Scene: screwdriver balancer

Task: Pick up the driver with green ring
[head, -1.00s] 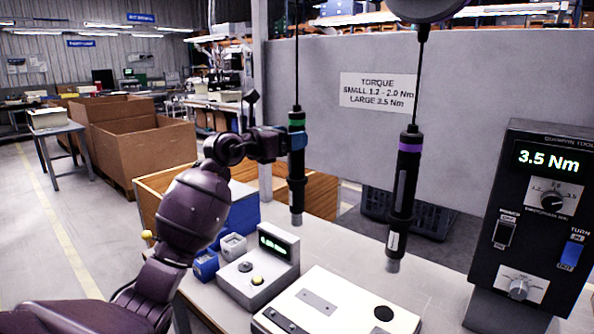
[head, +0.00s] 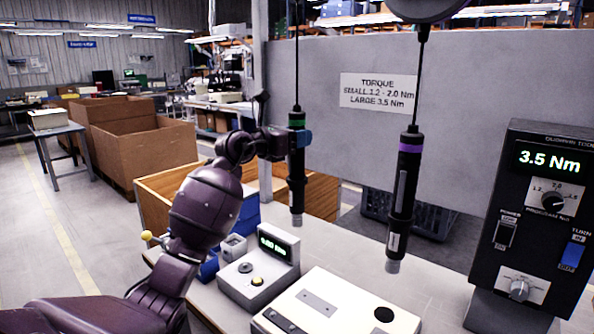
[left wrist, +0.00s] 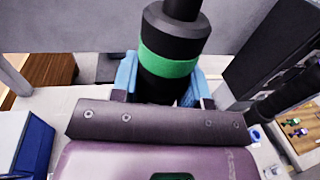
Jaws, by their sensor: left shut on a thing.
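The driver with the green ring (head: 297,165) hangs upright from its cable over the bench. My left gripper (head: 302,141) is shut on its upper body, just below the green ring. In the left wrist view the green ring (left wrist: 168,66) sits between the blue fingertips (left wrist: 165,85) of my left gripper. The driver with the purple ring (head: 405,190) hangs to its right, untouched. My right gripper is not in view.
A controller (head: 535,215) reading 3.5 Nm stands at the right. A small display box (head: 262,268) and a white fixture (head: 335,305) sit on the bench below. Blue bins and brown boxes (head: 140,140) are at the left. A grey panel stands behind.

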